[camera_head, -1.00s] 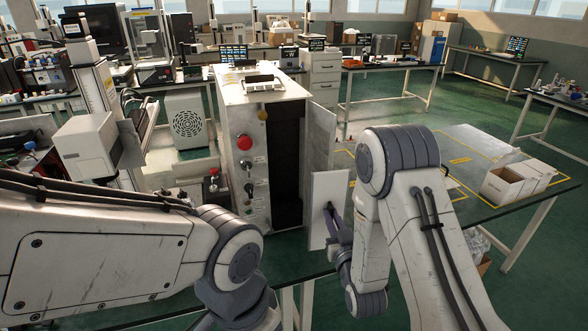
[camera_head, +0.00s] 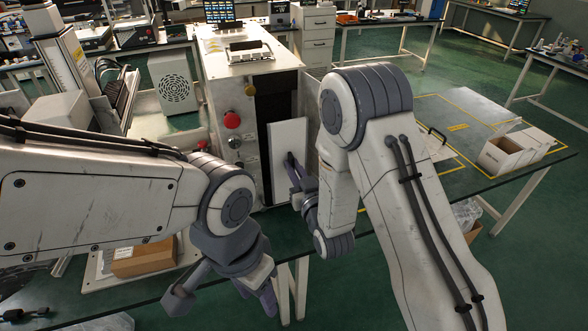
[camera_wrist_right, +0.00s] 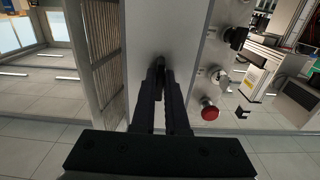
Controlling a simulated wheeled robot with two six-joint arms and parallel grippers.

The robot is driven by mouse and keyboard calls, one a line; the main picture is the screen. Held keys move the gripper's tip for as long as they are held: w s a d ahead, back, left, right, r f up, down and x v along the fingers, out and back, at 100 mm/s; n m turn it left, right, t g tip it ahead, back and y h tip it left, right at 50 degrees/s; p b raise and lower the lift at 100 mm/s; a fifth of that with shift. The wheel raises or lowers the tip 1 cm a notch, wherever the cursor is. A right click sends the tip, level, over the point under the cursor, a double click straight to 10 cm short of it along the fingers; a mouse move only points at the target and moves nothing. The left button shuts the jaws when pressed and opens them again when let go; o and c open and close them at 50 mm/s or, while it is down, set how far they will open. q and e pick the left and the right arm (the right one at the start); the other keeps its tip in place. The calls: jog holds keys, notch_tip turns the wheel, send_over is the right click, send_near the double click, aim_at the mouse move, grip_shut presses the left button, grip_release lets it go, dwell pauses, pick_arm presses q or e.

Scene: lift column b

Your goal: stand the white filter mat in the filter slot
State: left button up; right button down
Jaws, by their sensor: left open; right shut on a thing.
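The white filter mat (camera_head: 286,135) is a flat white panel, held upright in front of the tall dark opening (camera_head: 281,88) of the grey cabinet (camera_head: 240,72). It covers the lower part of that opening; whether its edge is inside cannot be told. My right gripper (camera_head: 292,162) is shut on the mat's front face. The right wrist view shows the fingertips (camera_wrist_right: 160,64) together against the mat (camera_wrist_right: 165,28). The filter slot itself is hidden behind the mat. My left gripper (camera_head: 225,305) is open and empty, low in front of the table edge.
The cabinet's door (camera_head: 309,105) stands open to the right of the opening, partly behind my right arm. A red button (camera_head: 232,120) and knobs sit on the cabinet's front, left of the opening. A cardboard box (camera_head: 142,260) lies at lower left. White boxes (camera_head: 505,150) stand at right.

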jog(key=b+x, duration=0.2)
jog(key=x, duration=1)
dwell(0.7)
jog(key=shift+w, duration=0.2)
jog(key=shift+b, duration=0.55)
dwell(0.4)
jog(key=shift+f+b, duration=1.05)
jog(key=shift+b, duration=0.05)
dwell(0.4)
jog(key=c, duration=0.8)
grip_release()
jog(key=shift+c, duration=0.2)
